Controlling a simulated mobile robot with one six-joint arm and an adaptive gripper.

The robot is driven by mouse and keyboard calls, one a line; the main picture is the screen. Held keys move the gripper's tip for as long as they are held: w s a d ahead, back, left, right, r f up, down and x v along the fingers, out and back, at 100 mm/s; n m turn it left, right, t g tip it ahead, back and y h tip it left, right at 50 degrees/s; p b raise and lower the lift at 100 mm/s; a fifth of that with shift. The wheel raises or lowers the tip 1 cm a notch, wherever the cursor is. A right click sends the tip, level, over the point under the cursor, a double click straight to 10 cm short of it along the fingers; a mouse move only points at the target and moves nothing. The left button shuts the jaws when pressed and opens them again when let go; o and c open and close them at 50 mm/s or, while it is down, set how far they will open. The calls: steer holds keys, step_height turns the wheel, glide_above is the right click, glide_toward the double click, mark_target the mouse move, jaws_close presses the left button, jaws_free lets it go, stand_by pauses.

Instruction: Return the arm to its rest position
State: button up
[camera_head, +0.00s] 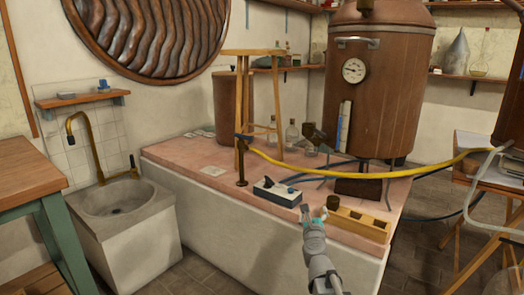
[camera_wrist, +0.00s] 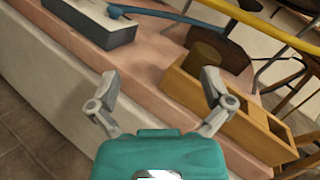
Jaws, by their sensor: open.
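My gripper (camera_head: 314,212) is open, with nothing between its fingers. In the head view it is over the front edge of the pink-topped counter (camera_head: 205,165), between a switch box and a wooden block. In the wrist view my gripper (camera_wrist: 160,78) has its two fingers spread wide, with the pink counter edge (camera_wrist: 130,50) behind them. The right finger overlaps the wooden block in that picture; I cannot tell whether they touch.
The wooden block (camera_head: 345,219) with square openings, a brown round piece (camera_head: 333,202) and the switch box (camera_head: 277,193) sit near the counter's front edge. A yellow hose (camera_head: 390,175) crosses above the counter. A copper still (camera_head: 395,95) stands behind. Floor shows left of the counter.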

steer(key=s+a+f+n+g+y+p, duration=0.1)
steer(key=s+a+f+n+g+y, duration=0.3)
steer(key=n, duration=0.7)
steer(key=s+a+f+n+g+y+p, duration=0.2)
steer(key=a+f+n+g+y, duration=0.15)
steer(key=a+n, duration=0.45)
steer(key=s+d+f+n+g+h+p, duration=0.25)
steer(key=s+d+n+g, duration=0.25)
steer(key=s+n, duration=0.25)
steer(key=s+d+f+n+g+h+p, duration=0.1)
steer(key=s+d+f+n+g+h, duration=0.15)
steer(key=s+d+n+g, duration=0.5)
step_height(320, 180, up, 36)
steer(key=s+a+m+t+p, duration=0.1)
steer(key=a+p, duration=0.1)
steer(key=p, duration=3.4)
steer(key=shift+s+r+t, duration=0.25)
steer(key=shift+s+t, duration=0.1)
steer(key=shift+t, duration=0.05)
steer(key=shift+a, duration=0.1)
